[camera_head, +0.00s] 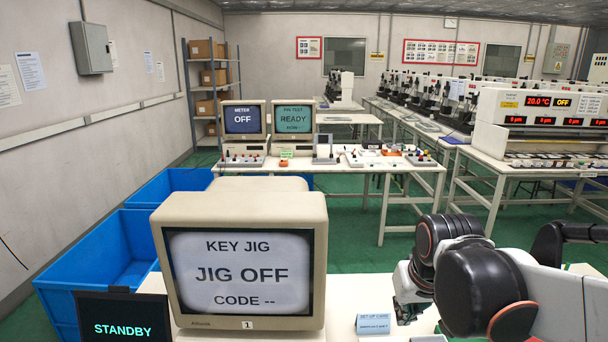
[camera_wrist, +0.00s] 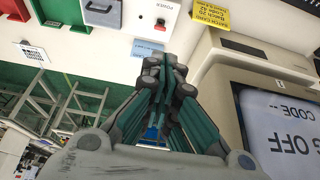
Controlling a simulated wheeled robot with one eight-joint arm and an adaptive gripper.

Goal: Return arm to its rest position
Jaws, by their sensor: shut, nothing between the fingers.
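My arm (camera_head: 470,270) is folded at the lower right of the head view, over the front table. My gripper (camera_wrist: 165,65) shows in the wrist view with its dark fingers together and nothing between them. In the head view its fingertips are hard to make out behind the arm links. The KEY JIG monitor (camera_head: 243,262) stands left of my arm and reads JIG OFF, CODE --. Its screen also shows at the right of the wrist view (camera_wrist: 285,130).
A set-up card (camera_head: 373,324) stands on the front table beside my arm. In the wrist view a panel with a red button (camera_wrist: 160,22) and a yellow card (camera_wrist: 225,22) lie beyond my fingertips. Blue bins (camera_head: 75,285) stand at left. Green floor (camera_head: 345,245) is open behind the table.

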